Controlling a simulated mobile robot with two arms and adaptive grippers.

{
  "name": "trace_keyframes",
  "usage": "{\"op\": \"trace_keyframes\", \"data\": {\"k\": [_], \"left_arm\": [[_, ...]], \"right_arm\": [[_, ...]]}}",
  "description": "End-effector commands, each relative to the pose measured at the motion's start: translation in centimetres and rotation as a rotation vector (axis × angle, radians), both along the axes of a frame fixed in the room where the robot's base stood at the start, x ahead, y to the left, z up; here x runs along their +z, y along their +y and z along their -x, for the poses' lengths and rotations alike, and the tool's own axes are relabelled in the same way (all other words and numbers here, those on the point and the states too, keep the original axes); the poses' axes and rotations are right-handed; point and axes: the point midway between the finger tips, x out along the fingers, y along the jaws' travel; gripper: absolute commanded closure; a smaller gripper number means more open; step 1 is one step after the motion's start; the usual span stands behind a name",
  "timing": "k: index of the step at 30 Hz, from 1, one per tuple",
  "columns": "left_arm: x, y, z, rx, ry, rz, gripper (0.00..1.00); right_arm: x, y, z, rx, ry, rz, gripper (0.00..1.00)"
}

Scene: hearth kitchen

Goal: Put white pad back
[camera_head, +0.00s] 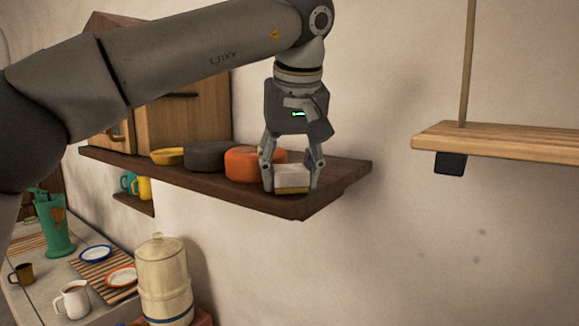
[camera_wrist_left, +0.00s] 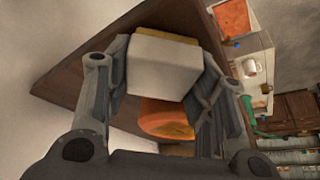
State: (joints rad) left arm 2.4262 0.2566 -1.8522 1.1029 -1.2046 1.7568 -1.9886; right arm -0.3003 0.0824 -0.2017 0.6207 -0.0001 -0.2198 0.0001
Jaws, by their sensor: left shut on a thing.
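The white pad (camera_head: 292,178) is a small white block with a yellowish layer along its lower edge. My left gripper (camera_head: 291,182) points down and is shut on it, one finger on each side. The pad is at the right part of the dark wooden wall shelf (camera_head: 330,175), near its front edge. I cannot tell whether it touches the shelf. In the left wrist view the white pad (camera_wrist_left: 162,66) sits between the two fingers, with the shelf (camera_wrist_left: 75,75) behind it. My right gripper is not in view.
An orange round thing (camera_head: 243,163) is just left of the gripper, with a dark grey one (camera_head: 207,155) and a yellow one (camera_head: 167,156) further left. A wooden cabinet (camera_head: 205,105) stands behind. Another shelf (camera_head: 510,141) hangs at right. A cream canister (camera_head: 163,280) is below.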

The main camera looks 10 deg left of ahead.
Motion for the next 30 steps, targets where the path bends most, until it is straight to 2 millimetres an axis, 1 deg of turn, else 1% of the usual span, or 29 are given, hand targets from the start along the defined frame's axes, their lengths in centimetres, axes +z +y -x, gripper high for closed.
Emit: {"op": "trace_keyframes", "data": {"k": [5,8,9,14,23,27,30], "left_arm": [[0.0,0.0,0.0,0.000,0.000,0.000,0.69],[-0.3,0.0,0.0,0.000,0.000,-0.001,0.69],[-0.4,0.0,0.0,0.000,0.000,-0.001,0.49],[-0.3,0.0,0.0,0.000,0.000,-0.001,0.29],[-0.2,0.0,0.0,0.000,-0.001,-0.001,0.29],[0.5,-0.1,0.2,0.000,-0.002,-0.001,0.29],[1.9,-0.4,0.7,0.001,-0.003,0.000,0.29]], "right_arm": [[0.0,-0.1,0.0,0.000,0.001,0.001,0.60],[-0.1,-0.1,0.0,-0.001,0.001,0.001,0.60],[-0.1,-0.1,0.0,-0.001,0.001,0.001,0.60],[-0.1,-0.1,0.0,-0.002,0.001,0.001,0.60],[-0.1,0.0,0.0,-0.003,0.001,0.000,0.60],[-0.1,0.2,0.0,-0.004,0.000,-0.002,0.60],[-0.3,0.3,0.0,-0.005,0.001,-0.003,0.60]]}}
